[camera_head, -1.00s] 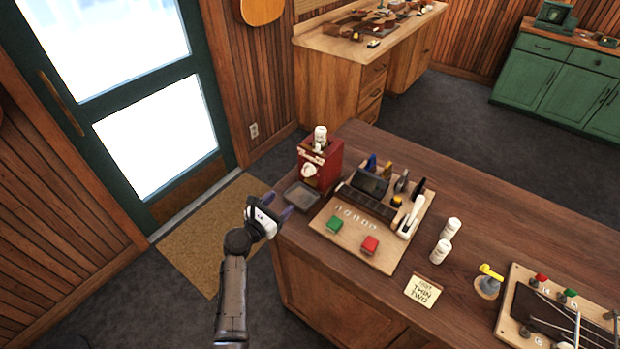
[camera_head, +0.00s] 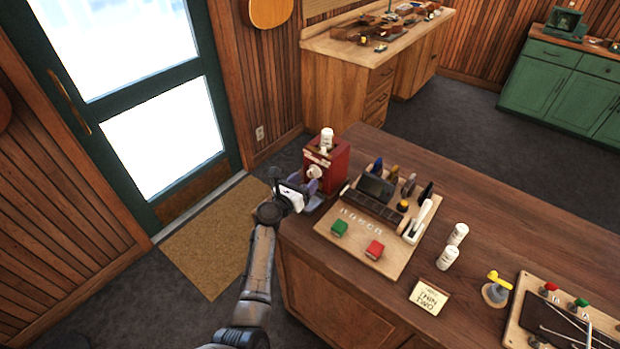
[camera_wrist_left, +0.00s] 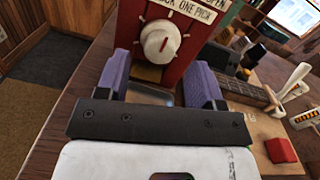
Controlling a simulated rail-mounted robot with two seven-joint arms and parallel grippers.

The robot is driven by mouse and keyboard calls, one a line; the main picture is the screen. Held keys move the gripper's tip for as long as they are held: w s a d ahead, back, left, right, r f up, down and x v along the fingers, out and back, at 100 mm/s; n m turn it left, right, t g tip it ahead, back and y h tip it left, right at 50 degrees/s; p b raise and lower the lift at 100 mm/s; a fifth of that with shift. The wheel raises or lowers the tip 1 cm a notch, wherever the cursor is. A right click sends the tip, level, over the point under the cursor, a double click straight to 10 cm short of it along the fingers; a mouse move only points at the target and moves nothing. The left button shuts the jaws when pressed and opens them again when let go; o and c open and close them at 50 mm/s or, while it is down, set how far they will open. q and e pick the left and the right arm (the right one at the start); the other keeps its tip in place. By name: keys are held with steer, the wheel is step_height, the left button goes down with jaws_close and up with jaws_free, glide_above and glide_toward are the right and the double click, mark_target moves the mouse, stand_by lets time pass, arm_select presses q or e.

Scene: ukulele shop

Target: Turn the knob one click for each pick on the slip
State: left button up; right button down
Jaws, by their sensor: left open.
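The white round knob (camera_head: 314,172) is on the front of the red pick dispenser box (camera_head: 341,168) at the counter's left end. In the left wrist view the knob (camera_wrist_left: 160,43) sits just beyond and between my finger tips, apart from them. A sign above it reads in part "ONE PICK". My left gripper (camera_head: 299,183) is open and empty; its purple fingers also show in the wrist view (camera_wrist_left: 158,78). The slip (camera_head: 429,297) lies on the counter's front part; its handwriting is too small to read surely. My right gripper is not in view.
A wooden board (camera_head: 385,259) with green and red blocks, a tape dispenser and small tools lies right of the box. White bottles (camera_head: 448,257), a yellow-topped item (camera_head: 497,286) and another tool board stand further right. A metal tray is partly hidden below the knob.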

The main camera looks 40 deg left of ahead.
mark_target(311, 176)
arm_select(q)
steer(key=shift+w+a+b, duration=0.1)
steer(key=shift+w+b, duration=0.2)
steer(key=shift+w, duration=1.4)
steer(key=shift+c, duration=0.3)
steer(key=shift+c, duration=0.7)
steer(key=c, duration=0.7)
steer(key=shift+f, duration=0.1)
